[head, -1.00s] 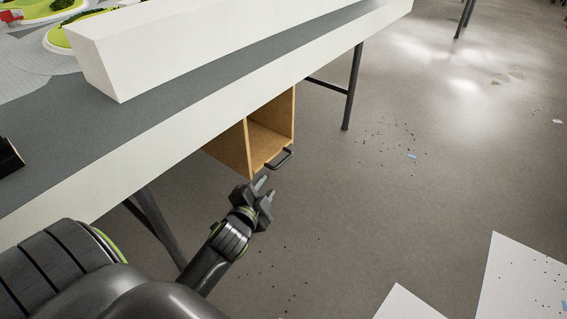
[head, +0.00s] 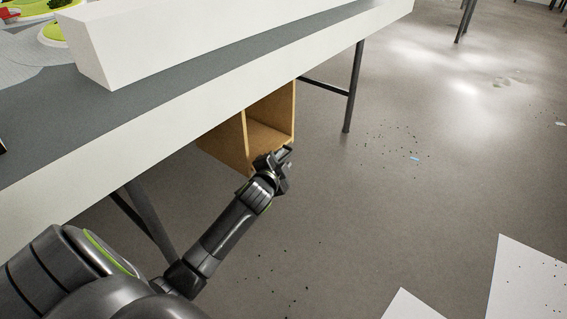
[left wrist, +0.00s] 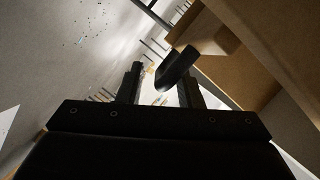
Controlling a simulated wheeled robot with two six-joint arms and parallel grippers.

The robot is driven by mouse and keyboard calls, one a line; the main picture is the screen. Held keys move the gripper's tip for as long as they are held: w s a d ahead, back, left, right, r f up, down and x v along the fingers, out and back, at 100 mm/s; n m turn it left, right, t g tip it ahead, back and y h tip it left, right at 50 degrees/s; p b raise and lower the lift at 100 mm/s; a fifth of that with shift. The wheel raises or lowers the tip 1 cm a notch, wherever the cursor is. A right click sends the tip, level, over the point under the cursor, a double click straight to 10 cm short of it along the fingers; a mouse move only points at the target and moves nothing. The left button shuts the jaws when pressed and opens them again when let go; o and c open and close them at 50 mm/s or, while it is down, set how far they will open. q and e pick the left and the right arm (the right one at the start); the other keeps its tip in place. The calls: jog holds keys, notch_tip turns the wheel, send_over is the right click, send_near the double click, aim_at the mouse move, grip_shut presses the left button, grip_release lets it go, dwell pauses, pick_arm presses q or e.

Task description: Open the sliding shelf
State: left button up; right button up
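The sliding shelf is an open wooden box (head: 226,143) under the table edge, in the middle of the head view. Its wood also shows at the right of the left wrist view (left wrist: 240,75). My left gripper (head: 283,160) is at the shelf's front lower edge and covers most of the dark handle there. In the left wrist view the gripper (left wrist: 161,80) has its fingers apart. The black handle (left wrist: 178,68) shows just ahead of the fingers, near the right one; I cannot tell whether it touches. My right gripper is in neither view.
The table (head: 150,140) with a long white block (head: 190,40) on it runs above the shelf. Dark table legs (head: 353,90) stand on both sides of the shelf. The grey floor right of the gripper is open, with small specks and white sheets (head: 525,285).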

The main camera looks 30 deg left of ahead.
pick_arm(q)
jog(key=shift+w+a+f, duration=0.15)
jog(key=shift+w+a, duration=0.05)
jog(key=shift+w, duration=0.5)
jog(key=shift+c, duration=0.4)
grip_shut()
